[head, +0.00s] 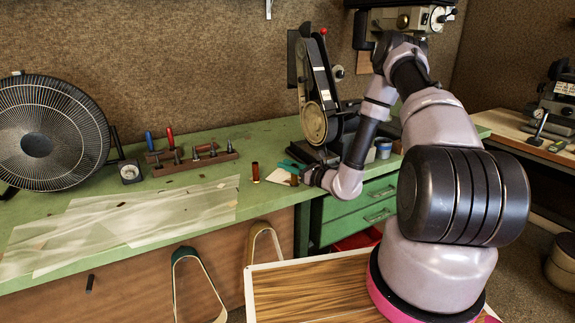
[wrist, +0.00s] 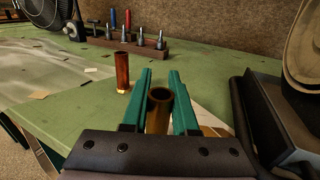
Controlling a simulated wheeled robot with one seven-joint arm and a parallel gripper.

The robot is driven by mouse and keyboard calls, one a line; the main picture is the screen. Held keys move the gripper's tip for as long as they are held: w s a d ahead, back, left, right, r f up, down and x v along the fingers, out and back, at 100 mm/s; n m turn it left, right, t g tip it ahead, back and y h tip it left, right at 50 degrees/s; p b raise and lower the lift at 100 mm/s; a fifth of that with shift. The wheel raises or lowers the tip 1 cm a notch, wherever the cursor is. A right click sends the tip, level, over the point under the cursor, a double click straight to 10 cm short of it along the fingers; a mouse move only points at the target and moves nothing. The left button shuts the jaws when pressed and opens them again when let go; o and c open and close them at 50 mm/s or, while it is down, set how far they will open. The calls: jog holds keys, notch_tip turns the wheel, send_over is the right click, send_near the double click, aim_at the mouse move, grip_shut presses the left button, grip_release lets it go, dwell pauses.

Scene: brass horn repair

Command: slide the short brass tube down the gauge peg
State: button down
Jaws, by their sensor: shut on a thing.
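The short brass tube (wrist: 160,108) stands upright between the teal fingers of my gripper (wrist: 160,92), its open top facing the wrist camera. In the head view the tube (head: 294,180) shows small below my gripper (head: 292,166), at the right part of the green bench. I cannot tell whether its lower end touches the bench. A wooden rack (wrist: 120,44) holds several upright grey metal pegs (wrist: 160,40) behind and left of my gripper; it also shows in the head view (head: 192,163). Which peg is the gauge peg I cannot tell.
A reddish-brown cylinder with a brass-coloured foot (wrist: 122,72) stands upright just left of my gripper. Blue and red handles (head: 170,137) stand behind the rack. A belt sander (head: 314,122) is close on the right.

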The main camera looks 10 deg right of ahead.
jog(key=c, duration=0.6)
grip_release()
jog(key=v, duration=1.1)
